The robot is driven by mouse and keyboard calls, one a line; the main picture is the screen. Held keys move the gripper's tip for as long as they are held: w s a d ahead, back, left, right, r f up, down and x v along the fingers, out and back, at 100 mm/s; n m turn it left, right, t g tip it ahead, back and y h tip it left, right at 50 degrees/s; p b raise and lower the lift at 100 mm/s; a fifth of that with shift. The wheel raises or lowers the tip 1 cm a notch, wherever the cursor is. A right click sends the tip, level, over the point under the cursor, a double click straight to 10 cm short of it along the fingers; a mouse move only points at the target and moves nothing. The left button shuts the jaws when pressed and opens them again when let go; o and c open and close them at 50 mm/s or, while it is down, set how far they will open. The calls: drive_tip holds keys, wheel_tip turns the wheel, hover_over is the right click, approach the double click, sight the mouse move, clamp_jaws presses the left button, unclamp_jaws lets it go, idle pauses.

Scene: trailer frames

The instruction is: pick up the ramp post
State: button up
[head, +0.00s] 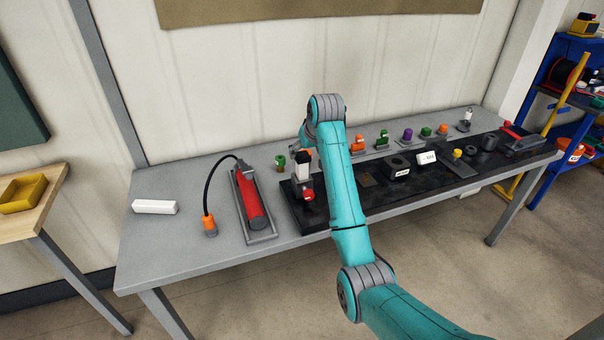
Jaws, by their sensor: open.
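My teal arm reaches over the grey workbench (180,245), and my gripper (304,183) points down at the left part of the black strip (312,217). The gripper is open, but its fingers are small and partly blend with what lies behind. A small red piece (307,195) is just below it; I cannot tell whether they touch. I cannot tell which piece is the ramp post. Several small coloured pieces stand along the back of the bench, among them a green one (281,161), an orange one (358,143) and a purple one (408,134). My arm hides part of the strip.
A red cylinder (250,200) lies in a grey tray (262,237), beside an orange-ended black cable (209,225) and a white block (154,207). Dark fixtures and a white card (426,157) fill the strip's right part. The bench's front left is clear.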

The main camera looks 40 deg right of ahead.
sight(302, 155)
drive_tip(key=shift+w+x, duration=0.2)
drive_tip(key=shift+x, duration=2.65)
drive_tip(key=shift+r, duration=0.2)
clamp_jaws()
